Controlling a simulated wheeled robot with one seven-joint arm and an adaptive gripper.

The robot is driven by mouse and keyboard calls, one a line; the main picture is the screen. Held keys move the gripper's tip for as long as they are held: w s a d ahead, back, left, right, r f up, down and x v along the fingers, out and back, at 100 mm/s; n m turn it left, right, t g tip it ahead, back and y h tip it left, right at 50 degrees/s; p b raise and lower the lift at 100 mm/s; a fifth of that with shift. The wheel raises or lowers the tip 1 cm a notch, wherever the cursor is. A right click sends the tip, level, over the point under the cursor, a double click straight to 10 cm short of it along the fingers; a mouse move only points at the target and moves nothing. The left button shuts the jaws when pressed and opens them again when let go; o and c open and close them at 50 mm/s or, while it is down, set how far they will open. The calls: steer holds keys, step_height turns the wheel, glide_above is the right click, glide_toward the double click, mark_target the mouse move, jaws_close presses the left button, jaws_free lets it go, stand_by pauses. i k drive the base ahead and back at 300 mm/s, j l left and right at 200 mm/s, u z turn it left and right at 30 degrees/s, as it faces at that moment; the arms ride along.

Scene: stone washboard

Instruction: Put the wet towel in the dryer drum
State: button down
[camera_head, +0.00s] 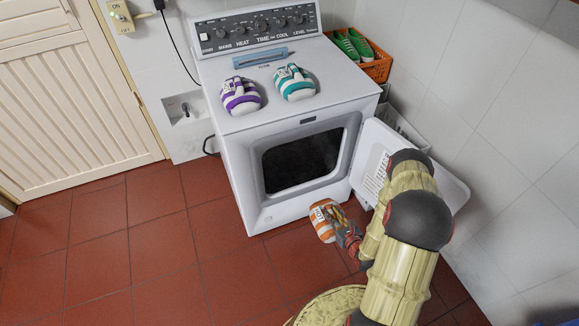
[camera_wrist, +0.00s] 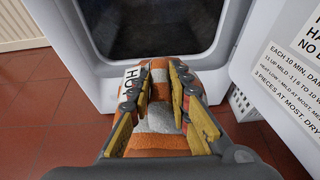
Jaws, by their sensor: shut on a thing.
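A rolled orange-and-white striped towel (camera_head: 321,226) with a white tag hangs in front of the dryer's lower front, at the right of its opening. It also shows in the wrist view (camera_wrist: 160,120) between my fingers. My gripper (camera_wrist: 161,78) is shut on this towel, with a yellow-padded finger at each side; the gripper also shows in the head view (camera_head: 338,214). The dryer (camera_head: 285,124) is white, and its front opening shows a dark drum (camera_head: 300,160), also at the top of the wrist view (camera_wrist: 150,28). The towel is outside the drum, below the opening's level in the head view.
The open dryer door (camera_head: 450,186) swings out to the right, close to my arm. A purple-striped roll (camera_head: 240,96) and a teal-striped roll (camera_head: 294,83) lie on the dryer top. An orange crate (camera_head: 378,68) with green shoes stands behind. The red tile floor at left is clear.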

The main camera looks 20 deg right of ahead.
mark_target(302, 165)
steer(key=i, duration=1)
